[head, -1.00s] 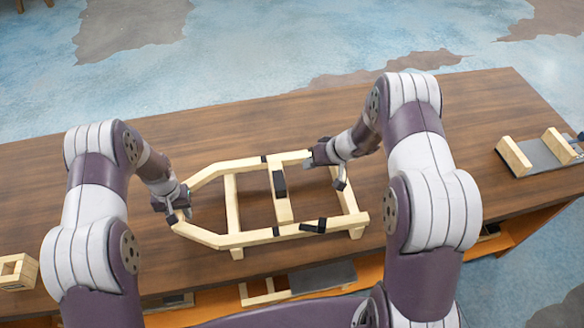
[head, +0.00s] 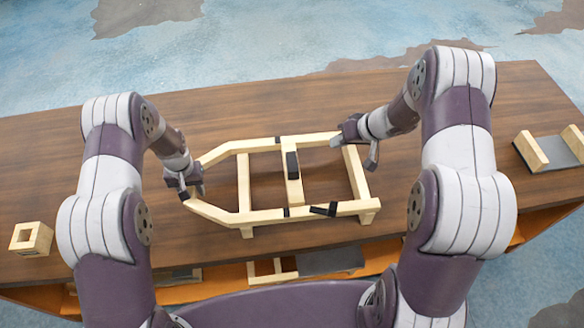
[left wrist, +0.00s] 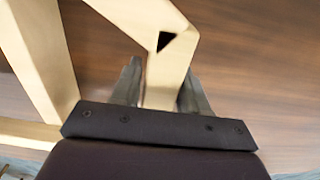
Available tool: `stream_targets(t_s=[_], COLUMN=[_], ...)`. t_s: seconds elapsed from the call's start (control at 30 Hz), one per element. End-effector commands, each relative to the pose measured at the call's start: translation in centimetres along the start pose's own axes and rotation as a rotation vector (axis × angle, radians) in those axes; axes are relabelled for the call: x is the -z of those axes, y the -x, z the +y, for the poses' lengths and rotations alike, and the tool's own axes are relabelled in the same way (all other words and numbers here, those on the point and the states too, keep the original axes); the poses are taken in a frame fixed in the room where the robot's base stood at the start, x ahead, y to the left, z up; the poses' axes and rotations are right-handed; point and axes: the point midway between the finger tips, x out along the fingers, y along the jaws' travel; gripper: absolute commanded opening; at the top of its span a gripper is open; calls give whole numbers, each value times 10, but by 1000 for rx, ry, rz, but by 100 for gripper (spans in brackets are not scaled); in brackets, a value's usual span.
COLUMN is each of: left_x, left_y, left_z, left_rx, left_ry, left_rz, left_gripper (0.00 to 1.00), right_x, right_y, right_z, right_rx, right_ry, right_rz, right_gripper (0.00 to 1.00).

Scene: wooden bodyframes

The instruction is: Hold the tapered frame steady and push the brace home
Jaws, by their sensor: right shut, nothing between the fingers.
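The tapered frame (head: 262,216) is a pale wooden frame on the table, its narrow end to the left. A middle crossbar (head: 290,150), which looks like the brace, spans between the far and near rails and has a black block (head: 292,165) on it. I cannot tell whether it is fully seated. My left gripper (head: 192,190) is at the narrow end; in the left wrist view its fingers (left wrist: 162,95) lie on both sides of a frame bar (left wrist: 168,68), closed on it. My right gripper (head: 338,142) is shut and empty at the far rail, near the right corner.
A small wooden box (head: 31,239) sits at the table's left. A grey piece with two wooden blocks (head: 553,149) stands at the right. A black strip (head: 324,209) lies on the near rail. More wooden parts (head: 272,268) are on the shelf below.

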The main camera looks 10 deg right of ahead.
Motion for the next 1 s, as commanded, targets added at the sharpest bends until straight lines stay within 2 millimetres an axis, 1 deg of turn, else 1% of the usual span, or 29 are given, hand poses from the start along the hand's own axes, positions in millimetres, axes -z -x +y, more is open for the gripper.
stream_targets(t_s=[0.03, 0.07, 0.3, 0.37, 0.47, 0.7, 0.8, 0.9, 1.0], left_x=[0, 0, 0, 0, 1, 1, 0, 0, 0], left_y=[0, 0, 0, 3, 18, 82, 102, 114, 120], left_z=[0, 0, 0, 0, 0, 0, 0, 0, 0], left_rx=[0, 0, 0, 0, 0, 0, 0, 0, 0], left_ry=[0, 0, -1, -1, -1, 0, 0, 0, 0], left_rz=[1, 1, 1, 1, 2, 5, 4, 2, 0], left_gripper=[63, 66, 66, 66, 66, 66, 66, 66, 66], right_x=[0, 0, 0, 0, 0, 0, 0, 0, 0], right_y=[0, 0, 0, 0, 0, 0, 0, 0, 0], right_z=[0, 0, 0, 0, 0, 0, 0, 0, 0], right_rx=[0, 0, 0, 0, 0, 0, 0, 0, 0], right_ry=[0, 0, 0, 0, 0, 0, 0, 0, 0], right_rz=[0, 0, 0, 0, 0, 0, 0, 0, 0], right_gripper=[0, 0, 0, 0, 0, 0, 0, 0, 0])
